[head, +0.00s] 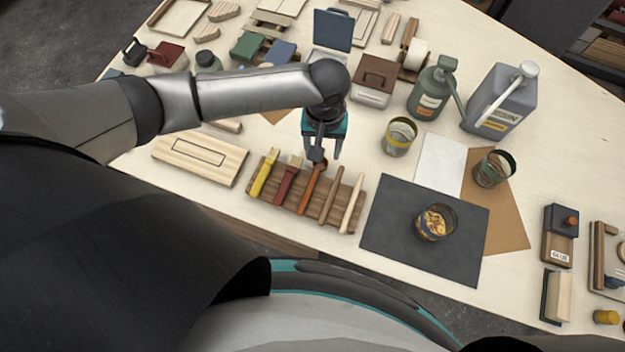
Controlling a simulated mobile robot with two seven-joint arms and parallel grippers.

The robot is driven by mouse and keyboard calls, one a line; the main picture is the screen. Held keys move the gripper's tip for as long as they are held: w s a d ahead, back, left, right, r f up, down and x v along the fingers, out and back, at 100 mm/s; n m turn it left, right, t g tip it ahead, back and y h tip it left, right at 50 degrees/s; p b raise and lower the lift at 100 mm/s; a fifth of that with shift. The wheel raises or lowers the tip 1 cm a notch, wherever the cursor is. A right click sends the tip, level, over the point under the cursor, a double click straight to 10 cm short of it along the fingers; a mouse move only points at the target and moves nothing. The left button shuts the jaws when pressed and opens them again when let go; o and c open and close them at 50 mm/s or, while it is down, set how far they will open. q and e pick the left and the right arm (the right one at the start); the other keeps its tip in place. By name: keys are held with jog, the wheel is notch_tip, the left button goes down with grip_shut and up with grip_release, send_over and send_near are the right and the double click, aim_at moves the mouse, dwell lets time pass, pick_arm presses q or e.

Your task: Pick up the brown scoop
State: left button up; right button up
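A brown wooden rack (290,209) near the table's front edge holds several tools side by side. The brown-handled tool (331,200), which looks like the brown scoop, is second from the right. To its left is an orange-handled tool (308,191) with a dark reddish head; to its right is a cream-handled one (351,205). My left gripper (325,158) points down over the rack's far edge, close to the heads of the orange and brown tools. Its fingers look apart, with nothing seen held; whether one touches a tool I cannot tell. My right gripper is not in view.
A yellow-handled tool (263,174) and a red-handled one (286,181) fill the rack's left side. A pale wooden block (179,161) lies left of it. A dark mat (388,229) with a tin (434,224) lies right. Bottles and boxes crowd the back.

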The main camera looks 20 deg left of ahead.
aim_at(312, 186)
pick_arm(q)
jog(key=shift+s+a+f, duration=0.1)
jog(key=shift+f, duration=2.55)
jog(key=shift+c, duration=0.4)
grip_shut()
